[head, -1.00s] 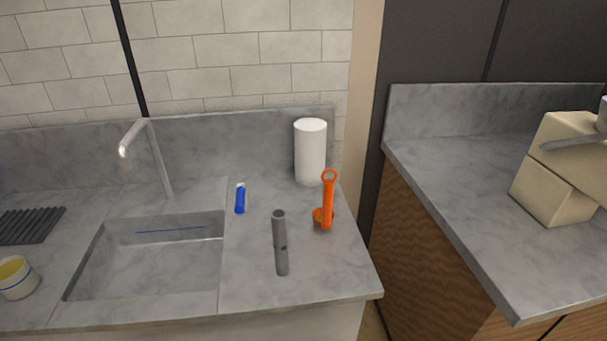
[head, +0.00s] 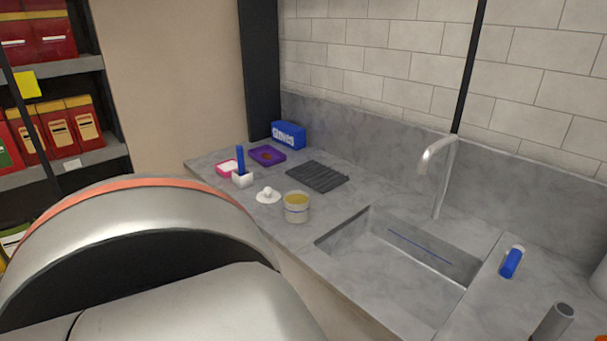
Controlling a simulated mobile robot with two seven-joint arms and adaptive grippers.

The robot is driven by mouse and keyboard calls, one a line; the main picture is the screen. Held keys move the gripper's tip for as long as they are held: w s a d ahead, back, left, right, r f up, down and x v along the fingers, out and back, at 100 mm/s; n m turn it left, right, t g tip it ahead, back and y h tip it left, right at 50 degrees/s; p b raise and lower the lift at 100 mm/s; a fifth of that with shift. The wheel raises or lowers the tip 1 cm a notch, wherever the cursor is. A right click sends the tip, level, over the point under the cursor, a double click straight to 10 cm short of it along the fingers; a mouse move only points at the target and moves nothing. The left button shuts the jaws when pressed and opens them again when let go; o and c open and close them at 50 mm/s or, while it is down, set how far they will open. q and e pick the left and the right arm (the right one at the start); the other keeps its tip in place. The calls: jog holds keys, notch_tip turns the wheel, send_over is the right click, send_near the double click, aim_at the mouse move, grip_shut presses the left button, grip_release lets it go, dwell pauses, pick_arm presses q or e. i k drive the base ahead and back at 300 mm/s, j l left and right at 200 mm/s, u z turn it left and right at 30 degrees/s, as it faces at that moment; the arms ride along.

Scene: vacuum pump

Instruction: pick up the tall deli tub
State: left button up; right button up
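A short, wide, whitish tub (head: 296,212) with yellow showing at its top stands upright on the counter, left of the sink, in the head view. It looks like a deli tub, but I cannot tell if it is the tall one. A large silver link of my own arm with an orange band fills the lower left of the view. Neither gripper shows, and nothing is seen touching the tub.
Left of the tub are a white lidded item (head: 268,195), a white holder with a blue stick (head: 241,166), a pink-edged box (head: 228,168), a purple tray (head: 267,157) and a blue box (head: 289,134). A dark ribbed mat (head: 317,176) lies behind. The sink (head: 400,262) is right.

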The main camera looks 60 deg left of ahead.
aim_at(297, 208)
jog(key=u, duration=2)
